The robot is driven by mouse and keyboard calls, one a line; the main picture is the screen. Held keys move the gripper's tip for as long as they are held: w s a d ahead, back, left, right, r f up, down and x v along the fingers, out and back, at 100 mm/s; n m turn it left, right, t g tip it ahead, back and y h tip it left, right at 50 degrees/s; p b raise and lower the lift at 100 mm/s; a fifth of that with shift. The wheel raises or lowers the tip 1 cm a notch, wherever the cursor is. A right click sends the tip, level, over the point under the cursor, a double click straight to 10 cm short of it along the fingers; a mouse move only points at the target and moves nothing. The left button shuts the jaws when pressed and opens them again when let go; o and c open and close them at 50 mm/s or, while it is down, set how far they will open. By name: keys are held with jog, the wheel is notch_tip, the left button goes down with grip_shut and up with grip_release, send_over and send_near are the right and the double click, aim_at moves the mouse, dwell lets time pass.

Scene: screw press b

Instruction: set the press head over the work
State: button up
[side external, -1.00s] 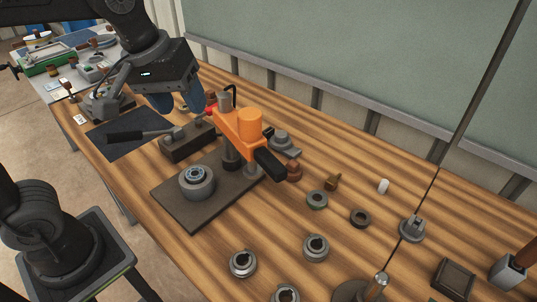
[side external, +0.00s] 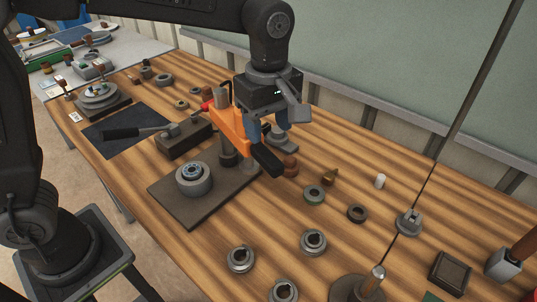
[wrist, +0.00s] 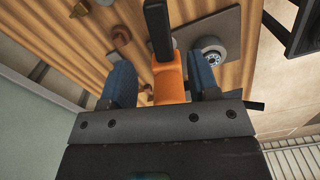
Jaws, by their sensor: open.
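The orange press head (side external: 231,130) sits on its post at the back of the dark base plate (side external: 190,212). Its black handle (side external: 267,160) points toward the right front, off to the side of the work. The work, a grey ring with a bearing in its middle (side external: 195,178), stands on the plate, with nothing above it. My gripper (side external: 266,135) is open at the head, its blue fingers low around the orange arm. In the wrist view my gripper (wrist: 161,82) has one finger on each side of the orange arm (wrist: 168,78), with visible gaps.
A dark block (side external: 184,138) and a hammer-like tool on a black mat (side external: 120,142) lie left of the press. The wood in front of the plate is mostly clear.

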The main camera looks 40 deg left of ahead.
aim_at(268, 156)
notch_tip(268, 156, down, 8)
jog(key=shift+r, duration=0.15)
dwell(0.3)
grip_shut()
dwell(0.4)
